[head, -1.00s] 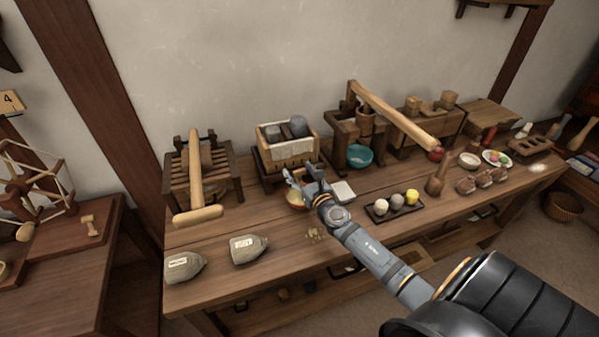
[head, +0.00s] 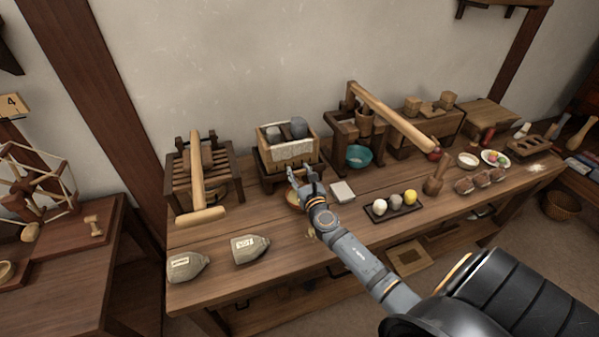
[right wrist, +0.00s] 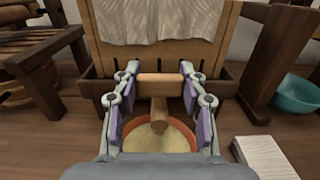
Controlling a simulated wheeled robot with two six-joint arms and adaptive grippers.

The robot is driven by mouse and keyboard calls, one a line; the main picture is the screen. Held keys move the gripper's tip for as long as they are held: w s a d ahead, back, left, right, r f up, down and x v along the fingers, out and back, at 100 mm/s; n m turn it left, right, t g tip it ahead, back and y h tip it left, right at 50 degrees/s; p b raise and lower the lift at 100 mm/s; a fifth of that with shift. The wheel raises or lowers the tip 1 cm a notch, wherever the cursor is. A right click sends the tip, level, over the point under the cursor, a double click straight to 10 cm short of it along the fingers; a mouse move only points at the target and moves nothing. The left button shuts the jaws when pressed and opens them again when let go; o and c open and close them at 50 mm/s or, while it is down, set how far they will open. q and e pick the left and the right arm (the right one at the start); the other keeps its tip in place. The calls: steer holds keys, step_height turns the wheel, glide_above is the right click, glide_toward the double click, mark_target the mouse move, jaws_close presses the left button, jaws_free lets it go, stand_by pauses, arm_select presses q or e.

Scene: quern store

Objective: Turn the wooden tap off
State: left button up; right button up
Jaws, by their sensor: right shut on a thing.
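The wooden tap (right wrist: 159,126) juts from the front of a tall wooden box (right wrist: 160,55) draped with pale cloth. Its crossbar handle (right wrist: 160,79) lies level across the picture in the right wrist view. My right gripper (right wrist: 160,75) is shut on this handle, with one finger at each end of the bar. In the head view my right gripper (head: 304,173) hides the tap in front of the box (head: 308,152). An orange-rimmed bowl (right wrist: 190,134) holding pale, grainy stuff stands below the tap. My left gripper is in neither view.
A white block (head: 342,192) lies right of the bowl. A teal bowl (head: 358,157) sits under a wooden press with a long lever (head: 398,118). Two labelled sacks (head: 250,249) lie at the bench's front left. A slatted wooden frame (head: 222,168) stands left of the box.

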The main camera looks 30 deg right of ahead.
steer(key=o, duration=1.2)
steer(key=shift+c, duration=0.2)
steer(key=v, duration=1.2)
steer(key=shift+s+f, duration=0.1)
